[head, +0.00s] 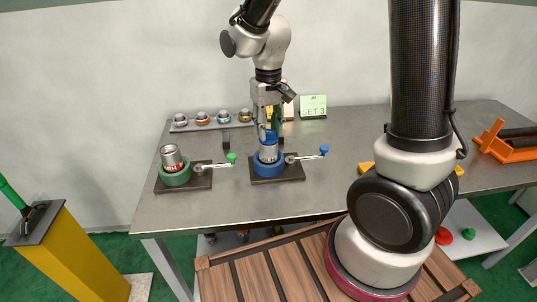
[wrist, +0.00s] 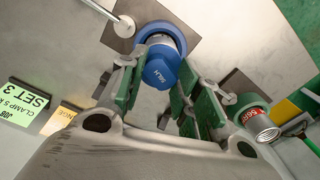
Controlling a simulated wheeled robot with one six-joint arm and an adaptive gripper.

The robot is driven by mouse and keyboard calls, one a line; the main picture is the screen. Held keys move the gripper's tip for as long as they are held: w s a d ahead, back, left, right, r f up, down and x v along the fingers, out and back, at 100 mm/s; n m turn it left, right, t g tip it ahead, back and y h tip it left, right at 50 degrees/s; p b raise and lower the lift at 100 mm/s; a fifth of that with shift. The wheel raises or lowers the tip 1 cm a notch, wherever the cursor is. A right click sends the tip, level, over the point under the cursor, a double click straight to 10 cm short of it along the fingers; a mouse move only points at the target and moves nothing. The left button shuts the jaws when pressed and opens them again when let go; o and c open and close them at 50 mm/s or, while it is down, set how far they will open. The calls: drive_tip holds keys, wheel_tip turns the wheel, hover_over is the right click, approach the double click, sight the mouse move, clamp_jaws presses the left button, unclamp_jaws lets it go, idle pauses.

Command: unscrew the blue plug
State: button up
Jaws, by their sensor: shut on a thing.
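The blue plug (head: 270,137) sits on top of a short silver pipe (head: 268,153), which stands upright in the blue vise (head: 268,168). My gripper (head: 268,130) comes down from above onto the plug. Its green-padded fingers (wrist: 159,76) are on either side of the plug and shut on it. The vise's handle (head: 305,157) ends in a blue knob. The exact contact of the pads is partly hidden.
A green vise (head: 176,177) with a red-labelled pipe (head: 172,158) stands to the left, its green-knobbed handle (head: 232,158) reaching toward the blue vise. A rack (head: 210,122) of several fittings and a SET 3 sign (head: 313,105) are behind. The steel table is clear in front.

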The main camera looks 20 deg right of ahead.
sight(269, 131)
drive_tip(key=shift+r, duration=0.6)
drive_tip(key=shift+r, duration=1.9)
drive_tip(key=shift+f, duration=0.15)
